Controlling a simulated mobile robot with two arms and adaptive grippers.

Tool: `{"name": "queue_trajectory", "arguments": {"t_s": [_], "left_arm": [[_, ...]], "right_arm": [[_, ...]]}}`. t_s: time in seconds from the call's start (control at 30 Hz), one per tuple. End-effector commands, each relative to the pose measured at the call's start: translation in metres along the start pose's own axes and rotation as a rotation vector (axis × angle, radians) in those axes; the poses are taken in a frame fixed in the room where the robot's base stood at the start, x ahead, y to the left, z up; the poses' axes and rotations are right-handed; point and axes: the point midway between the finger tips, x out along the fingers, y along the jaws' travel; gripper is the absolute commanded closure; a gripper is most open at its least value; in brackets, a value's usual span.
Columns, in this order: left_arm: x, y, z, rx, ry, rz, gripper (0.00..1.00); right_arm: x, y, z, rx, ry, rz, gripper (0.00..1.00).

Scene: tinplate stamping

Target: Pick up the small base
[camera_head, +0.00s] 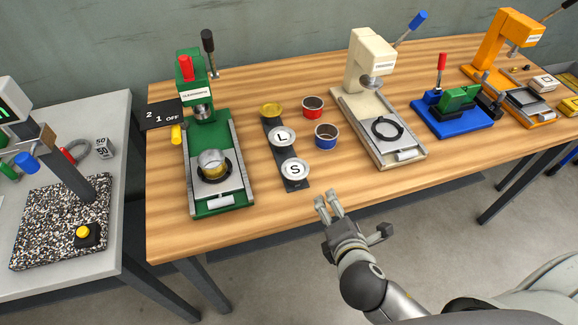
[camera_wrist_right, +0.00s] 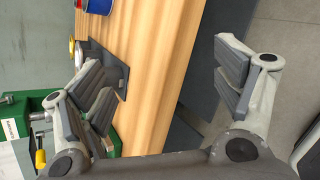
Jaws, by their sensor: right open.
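The round silver base marked S (camera_head: 295,169) lies at the near end of a dark strip (camera_head: 301,185) on the wooden table. A silver base marked L (camera_head: 282,137) and a gold disc (camera_head: 271,110) lie farther back on the strip. My right gripper (camera_head: 328,201) is open and empty, at the table's front edge, right of and nearer than the S base, not touching it. In the right wrist view, the open fingers (camera_wrist_right: 165,85) show with the strip (camera_wrist_right: 121,77) behind the left finger, which hides much of it. My left gripper is out of view.
A red cup (camera_head: 313,106) and a blue cup (camera_head: 327,136) stand right of the strip. A green press (camera_head: 222,196) stands left, a cream press (camera_head: 360,145) right. The front table strip between them is clear.

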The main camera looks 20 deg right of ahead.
Motion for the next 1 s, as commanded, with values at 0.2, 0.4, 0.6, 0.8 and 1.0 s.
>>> {"name": "queue_trajectory", "arguments": {"t_s": [0.2,0.4,0.6,0.8,1.0], "left_arm": [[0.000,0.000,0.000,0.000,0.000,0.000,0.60],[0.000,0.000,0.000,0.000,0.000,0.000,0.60],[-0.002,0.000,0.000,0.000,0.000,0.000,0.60],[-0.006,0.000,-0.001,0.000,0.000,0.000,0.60],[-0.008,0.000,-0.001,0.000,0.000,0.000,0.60]], "right_arm": [[-0.009,0.047,-0.012,-0.644,-0.094,0.252,0.14],[-0.020,0.068,-0.026,-1.002,-0.182,0.383,0.14],[-0.015,0.078,-0.030,-1.092,-0.212,0.414,0.14],[0.012,0.090,-0.030,-1.088,-0.211,0.413,0.14],[0.027,0.096,-0.032,-1.086,-0.208,0.412,0.14]]}}
